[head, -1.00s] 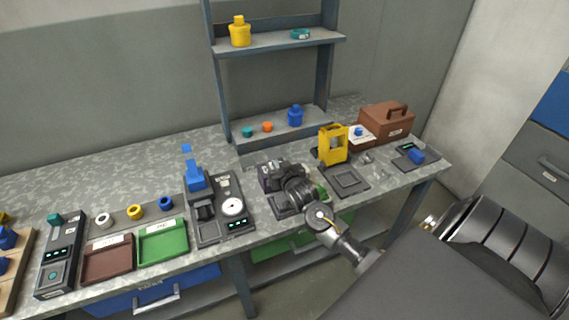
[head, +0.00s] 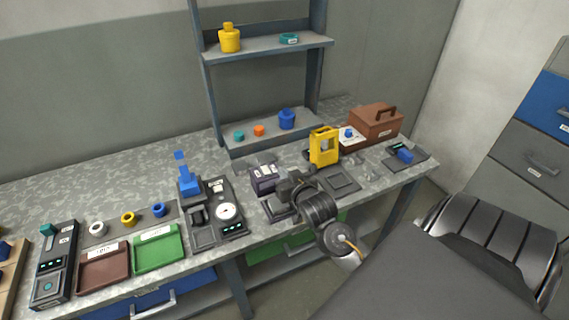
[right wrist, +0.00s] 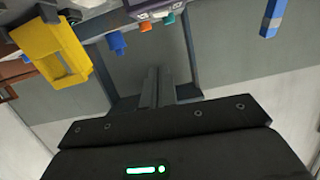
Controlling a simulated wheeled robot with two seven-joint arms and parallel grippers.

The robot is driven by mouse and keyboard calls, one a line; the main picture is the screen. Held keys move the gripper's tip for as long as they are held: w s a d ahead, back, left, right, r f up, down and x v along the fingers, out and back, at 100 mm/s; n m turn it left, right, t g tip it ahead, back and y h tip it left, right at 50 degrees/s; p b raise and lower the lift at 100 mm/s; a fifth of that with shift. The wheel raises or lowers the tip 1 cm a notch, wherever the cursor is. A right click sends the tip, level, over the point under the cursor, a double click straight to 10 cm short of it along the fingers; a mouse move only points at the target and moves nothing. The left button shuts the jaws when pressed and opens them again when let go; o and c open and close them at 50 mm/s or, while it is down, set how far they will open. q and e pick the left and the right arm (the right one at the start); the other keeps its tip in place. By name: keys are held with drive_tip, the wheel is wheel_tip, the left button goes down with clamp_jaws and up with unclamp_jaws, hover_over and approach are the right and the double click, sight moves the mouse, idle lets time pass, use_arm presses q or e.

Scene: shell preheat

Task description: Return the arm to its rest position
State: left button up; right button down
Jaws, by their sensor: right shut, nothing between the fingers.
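My right gripper (head: 284,180) is over the front middle of the workbench, in front of a dark box-like device (head: 265,178) that it partly hides. In the right wrist view its two fingers (right wrist: 157,88) lie side by side, shut, with nothing between them. My right arm comes in from the lower right. I cannot tell in the head view whether the fingers touch the device. My left gripper is out of view.
A yellow frame-like tool (head: 323,147) and a flat dark pad (head: 339,180) are right of the gripper. A scale-like station (head: 214,212) and a green tray (head: 159,250) are left. A shelf rack (head: 270,47) stands behind. A brown toolbox (head: 375,122) is at the right end.

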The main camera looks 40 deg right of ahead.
idle(0.5)
drive_tip(key=s+a+f+n+g+y, duration=0.15)
drive_tip(key=s+a+f+g, duration=0.3)
drive_tip(key=s, duration=0.45)
drive_tip(key=s+a+f+n+g+y, duration=0.1)
drive_tip(key=s+a+f+n+g, duration=0.2)
drive_tip(key=s+a, duration=0.4)
drive_tip(key=s+a+f+n+g+y, duration=0.15)
drive_tip(key=s+a+f+g, duration=0.35)
drive_tip(key=s, duration=0.5)
wheel_tip(320, 180, down, 28)
drive_tip(key=s+f, duration=0.1)
drive_tip(key=s, duration=0.2)
drive_tip(key=s+d+f+g, duration=0.1)
drive_tip(key=s+d+f, duration=0.2)
drive_tip(key=s+f, duration=1)
drive_tip(key=shift+s+d+f, duration=0.25)
drive_tip(key=shift+s+d, duration=0.1)
drive_tip(key=shift+s, duration=0.75)
